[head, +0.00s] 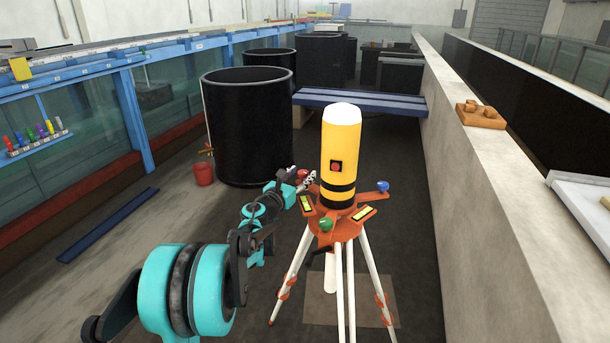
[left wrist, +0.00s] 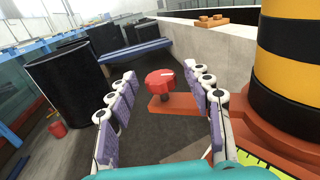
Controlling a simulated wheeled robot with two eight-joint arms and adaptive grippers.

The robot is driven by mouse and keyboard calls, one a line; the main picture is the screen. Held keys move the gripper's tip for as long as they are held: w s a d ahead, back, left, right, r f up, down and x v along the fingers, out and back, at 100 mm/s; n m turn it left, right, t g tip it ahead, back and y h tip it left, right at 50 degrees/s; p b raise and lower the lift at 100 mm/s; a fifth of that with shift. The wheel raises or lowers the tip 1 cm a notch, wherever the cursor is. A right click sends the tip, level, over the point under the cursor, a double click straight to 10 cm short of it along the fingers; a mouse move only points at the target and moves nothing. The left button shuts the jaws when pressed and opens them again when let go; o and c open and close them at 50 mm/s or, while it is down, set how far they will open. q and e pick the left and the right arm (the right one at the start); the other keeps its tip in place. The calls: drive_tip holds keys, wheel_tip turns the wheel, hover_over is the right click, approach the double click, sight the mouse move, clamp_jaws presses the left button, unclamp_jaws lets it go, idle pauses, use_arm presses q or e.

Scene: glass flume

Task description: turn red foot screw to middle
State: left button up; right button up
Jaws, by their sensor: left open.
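The red foot screw (left wrist: 160,82) shows in the left wrist view as a red knob with a white mark, on an orange arm of the tripod's base plate (left wrist: 174,105). In the head view the red foot screw (head: 302,174) is at the left of the yellow cylinder (head: 340,150) with black bands, which stands on the orange base. A green screw (head: 326,224) and a blue screw (head: 382,186) are on the other arms. My left gripper (left wrist: 164,100) is open, its purple-padded fingers on either side of the red knob, apparently not touching it. My right gripper is out of view.
The tripod's white legs (head: 375,270) stand on the floor. A large black tank (head: 248,135) and a red bucket (head: 203,174) are behind my left arm. A concrete wall (head: 470,200) runs along the right. A blue bench (head: 360,102) lies behind.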

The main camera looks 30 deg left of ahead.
use_arm(q)
drive_tip(key=shift+w+r, duration=0.1)
drive_tip(key=shift+w, duration=0.75)
drive_tip(key=shift+a, duration=0.1)
clamp_jaws()
drive_tip(key=shift+m+h, duration=0.4)
drive_tip(key=shift+h, duration=0.3)
drive_tip(key=m+h, duration=0.2)
drive_tip(key=h, duration=0.2)
drive_tip(key=shift+a+m+g+p, duration=0.1)
drive_tip(key=shift+m+g+p, duration=0.2)
drive_tip(key=shift+m+p, duration=0.1)
drive_tip(key=m+g+h, duration=0.1)
drive_tip(key=m+h, duration=0.1)
drive_tip(key=m+g+h+p, duration=0.1)
drive_tip(key=h, duration=0.2)
drive_tip(key=shift+m+h, duration=0.3)
drive_tip(key=shift+m, duration=0.1)
drive_tip(key=m+g+h+p, duration=0.2)
drive_tip(key=g+h, duration=0.1)
drive_tip(key=shift+r+m, duration=0.1)
drive_tip(key=shift+m, duration=0.2)
drive_tip(key=shift+m+g+h+p, duration=1.3)
drive_tip(key=shift+g+p, duration=0.4)
